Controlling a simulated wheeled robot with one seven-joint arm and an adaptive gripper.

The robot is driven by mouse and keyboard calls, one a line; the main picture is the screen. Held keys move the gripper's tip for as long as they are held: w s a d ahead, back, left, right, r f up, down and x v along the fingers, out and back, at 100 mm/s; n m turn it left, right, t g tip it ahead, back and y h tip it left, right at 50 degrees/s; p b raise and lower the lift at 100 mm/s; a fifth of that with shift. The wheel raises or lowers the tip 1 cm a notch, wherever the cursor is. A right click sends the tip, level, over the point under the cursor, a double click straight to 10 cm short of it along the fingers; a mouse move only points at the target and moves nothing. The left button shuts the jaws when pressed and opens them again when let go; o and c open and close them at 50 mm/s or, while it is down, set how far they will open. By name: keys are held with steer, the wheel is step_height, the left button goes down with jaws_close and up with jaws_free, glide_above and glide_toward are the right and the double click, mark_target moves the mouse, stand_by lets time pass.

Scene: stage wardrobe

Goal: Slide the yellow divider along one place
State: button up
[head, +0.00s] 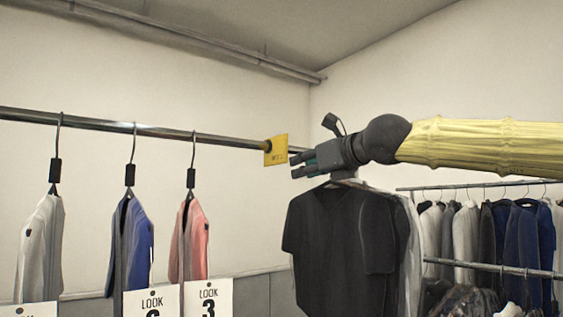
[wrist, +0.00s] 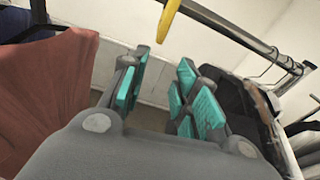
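The yellow divider (head: 276,151) is a small square tag with faint dark lettering, hung on the metal rail (head: 215,138) to the right of the pink jacket. In the wrist view its yellow edge (wrist: 168,18) shows at the top, beyond my fingertips. My gripper (head: 303,166) is just right of the divider and slightly below the rail, pointing left. In the wrist view my gripper (wrist: 162,88) has its teal-padded fingers apart with nothing between them. The divider and fingers look apart. Part of the rail is hidden behind my gripper.
Left of the divider hang a pink jacket (head: 188,243), a blue jacket (head: 138,245) and a pale jacket (head: 42,248), with number cards below. Black shirts (head: 335,235) hang under my gripper. A second clothes rack (head: 475,184) stands at right.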

steer(key=m, duration=0.1)
glide_toward(287, 140)
steer(key=shift+t+y, duration=0.3)
steer(key=shift+y, duration=0.2)
steer(key=p+x, duration=0.1)
steer(key=x, duration=0.2)
steer(key=p+x, duration=0.1)
steer(key=x, duration=0.3)
steer(key=f+x, duration=0.1)
steer(key=x, duration=0.3)
steer(key=shift+w+p, duration=0.25)
steer(key=shift+p, duration=0.15)
jaws_close()
